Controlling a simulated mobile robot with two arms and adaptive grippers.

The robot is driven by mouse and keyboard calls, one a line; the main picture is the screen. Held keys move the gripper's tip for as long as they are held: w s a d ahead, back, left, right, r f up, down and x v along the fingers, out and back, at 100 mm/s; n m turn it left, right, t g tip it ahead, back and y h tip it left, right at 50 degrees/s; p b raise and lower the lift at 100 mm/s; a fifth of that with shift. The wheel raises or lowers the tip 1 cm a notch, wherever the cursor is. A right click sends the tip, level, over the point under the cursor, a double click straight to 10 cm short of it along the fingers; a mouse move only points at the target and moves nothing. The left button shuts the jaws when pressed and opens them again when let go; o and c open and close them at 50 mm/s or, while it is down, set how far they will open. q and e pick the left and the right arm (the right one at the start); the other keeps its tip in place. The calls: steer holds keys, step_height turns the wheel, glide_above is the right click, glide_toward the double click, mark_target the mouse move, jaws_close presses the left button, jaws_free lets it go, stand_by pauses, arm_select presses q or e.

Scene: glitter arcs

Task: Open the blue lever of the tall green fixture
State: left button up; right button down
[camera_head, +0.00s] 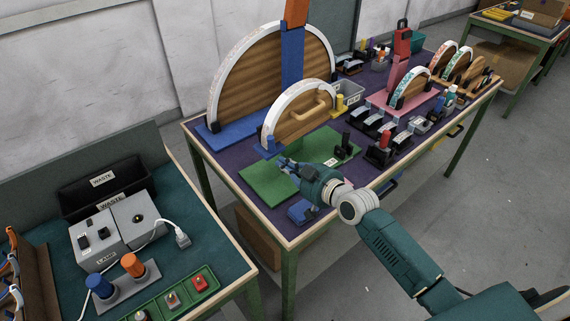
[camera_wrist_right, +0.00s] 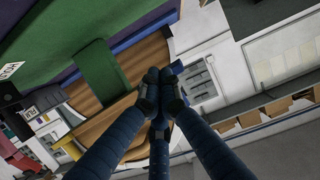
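The green fixture has a flat green base (camera_head: 264,181) on the purple-topped table and carries an upright wooden half-disc with a white arc rim (camera_head: 284,101). A small blue lever (camera_head: 270,146) sits at the arc's lower left end. My right gripper (camera_head: 284,163) is just in front of that end, low over the base. In the right wrist view the dark fingertips (camera_wrist_right: 160,78) are drawn together, with a small blue part (camera_wrist_right: 176,67) just beyond them. I see nothing clearly held, and contact with the lever cannot be told. My left gripper is out of view.
A larger arc fixture with a blue base (camera_head: 211,138) stands behind. A black clamp (camera_head: 344,144) is on the green base's right side, and a blue block (camera_head: 302,211) lies at the front edge. Smaller fixtures and clamps crowd the right. A teal bench (camera_head: 62,256) stands at left.

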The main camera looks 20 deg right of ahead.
steer(key=shift+f, duration=0.25)
steer(key=shift+w+f, duration=0.15)
steer(key=shift+f, duration=0.1)
steer(key=c, duration=1.6)
jaws_free()
steer(key=p+v, duration=0.4)
steer(key=v, duration=0.4)
